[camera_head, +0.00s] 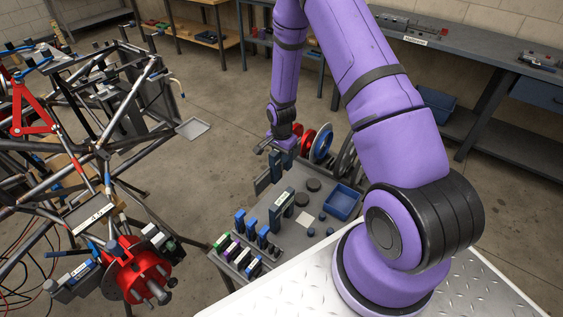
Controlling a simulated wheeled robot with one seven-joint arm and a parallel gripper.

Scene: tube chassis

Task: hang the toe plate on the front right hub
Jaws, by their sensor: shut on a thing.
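My gripper (279,147) points down over the far left part of the parts cart, beside the wheel discs. It is shut on a dark blue-grey plate, which I take as the toe plate (283,159). The plate hangs upright under the fingers; I cannot tell whether it still touches the plates around it. The red hub (140,270) sits on the chassis corner at the lower left, with studs facing outward. It is well apart from my gripper. I cannot read any mark on it that names it front right.
The cart (304,240) holds upright labelled blocks (283,203), small blue-topped parts (262,238), a blue bin (342,201) and wheel discs (321,143). The tube chassis (95,150) fills the left. Floor between chassis and cart is clear. Benches line the back wall.

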